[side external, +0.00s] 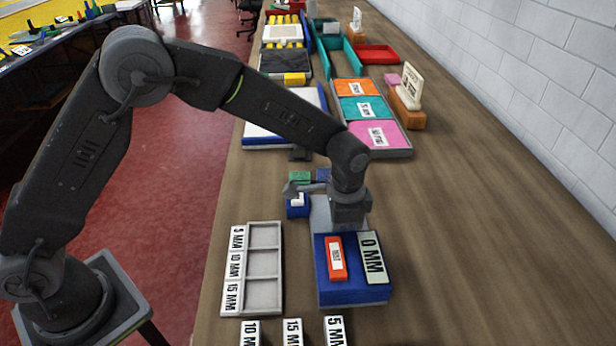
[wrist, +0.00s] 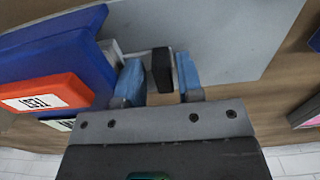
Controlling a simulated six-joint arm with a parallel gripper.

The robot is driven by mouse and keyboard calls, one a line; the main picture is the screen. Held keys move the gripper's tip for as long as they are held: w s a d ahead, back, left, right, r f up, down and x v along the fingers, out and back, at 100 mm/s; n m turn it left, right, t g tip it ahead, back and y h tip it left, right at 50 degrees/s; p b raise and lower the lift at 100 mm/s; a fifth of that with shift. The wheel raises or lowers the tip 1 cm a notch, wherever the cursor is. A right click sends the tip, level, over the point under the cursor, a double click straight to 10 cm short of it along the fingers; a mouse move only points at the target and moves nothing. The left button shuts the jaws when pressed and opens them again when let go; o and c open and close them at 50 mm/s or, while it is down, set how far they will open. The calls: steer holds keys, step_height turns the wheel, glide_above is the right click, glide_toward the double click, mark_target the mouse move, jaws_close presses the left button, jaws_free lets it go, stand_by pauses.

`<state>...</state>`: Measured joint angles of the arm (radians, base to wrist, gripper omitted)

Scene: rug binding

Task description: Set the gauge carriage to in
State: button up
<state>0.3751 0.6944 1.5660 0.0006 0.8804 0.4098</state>
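A blue block (side external: 350,292) stands at the front end of a grey plate, bearing an orange TEST piece (side external: 336,258) and a "0 MM" plate (side external: 371,257). Narrow gaps show beside the post. I cannot tell whether this post belongs to the gauge carriage. In the side view my wrist hides the fingertips and the post.
A grey tray (side external: 281,230) with empty compartments labelled 5, 10 and 15 MM lies left of the block. Loose size plates (side external: 292,332) lie in front. A small blue block (side external: 297,208) and a tray of coloured pieces (side external: 400,151) stand farther back. The right side is clear.

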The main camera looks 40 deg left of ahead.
steer(key=w+a, duration=0.5)
steer(key=shift+w+a+r, duration=0.2)
steer(key=shift+w+r, duration=0.05)
steer(key=shift+r, duration=0.05)
step_height(320, 180, up, 13)
steer(key=s+a+r+n+t, duration=0.1)
steer(key=s+a+r+n, duration=0.1)
steer(key=s+a+r, duration=0.2)
steer(key=s+a+r+n+t, duration=0.2)
steer(key=s+a+r, duration=0.3)
steer(key=s, duration=0.6)
steer(key=shift+s+a+r+n, duration=0.2)
steer(key=shift+s+r+n, duration=0.1)
steer(key=shift+r+n, duration=0.4)
